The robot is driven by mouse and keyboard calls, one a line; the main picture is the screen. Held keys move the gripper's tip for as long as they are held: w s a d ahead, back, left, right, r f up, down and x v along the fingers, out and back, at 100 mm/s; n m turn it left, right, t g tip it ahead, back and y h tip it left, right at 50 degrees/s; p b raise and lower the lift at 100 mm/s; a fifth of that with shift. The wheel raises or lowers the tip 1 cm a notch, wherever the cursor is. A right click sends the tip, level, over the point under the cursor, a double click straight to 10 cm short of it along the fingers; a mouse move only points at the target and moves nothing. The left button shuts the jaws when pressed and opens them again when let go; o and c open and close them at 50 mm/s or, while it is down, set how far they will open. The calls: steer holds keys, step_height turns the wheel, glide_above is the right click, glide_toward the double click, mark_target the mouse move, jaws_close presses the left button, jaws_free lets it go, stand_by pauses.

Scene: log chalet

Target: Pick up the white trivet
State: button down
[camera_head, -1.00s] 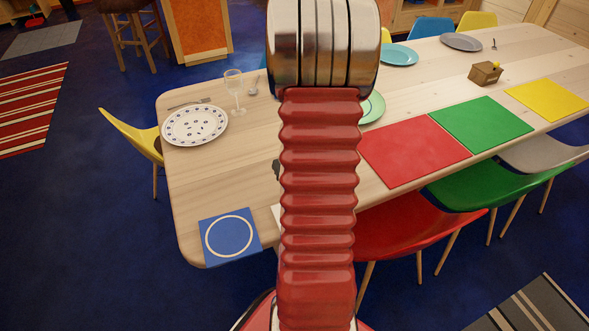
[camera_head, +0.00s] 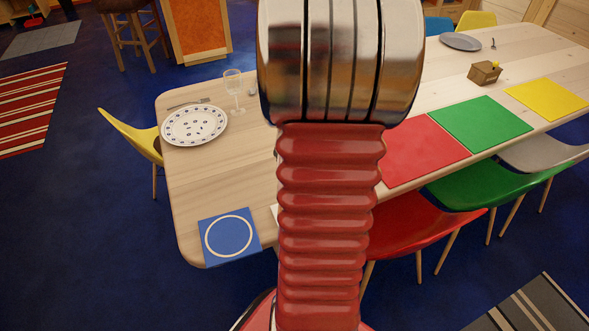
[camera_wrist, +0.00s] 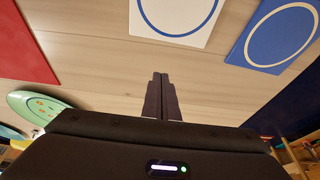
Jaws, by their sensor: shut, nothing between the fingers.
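The white trivet (camera_wrist: 168,20), a square with a blue ring, lies on the wooden table and is cut off by the top edge of the wrist view. In the head view only a sliver of it (camera_head: 274,213) shows beside my arm. My gripper (camera_wrist: 160,76) is shut and empty. In the wrist view its fingertips appear below the white trivet, apart from it. My arm hides the gripper in the head view.
A blue trivet with a white ring (camera_head: 230,237) lies close beside the white one. A patterned plate (camera_head: 194,125) and a glass (camera_head: 234,90) stand farther back. A red placemat (camera_head: 422,152) lies to the right. A red chair (camera_head: 428,235) stands at the near side.

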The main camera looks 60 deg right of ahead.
steer(key=c, duration=2.5)
jaws_free()
steer(key=shift+c, duration=0.2)
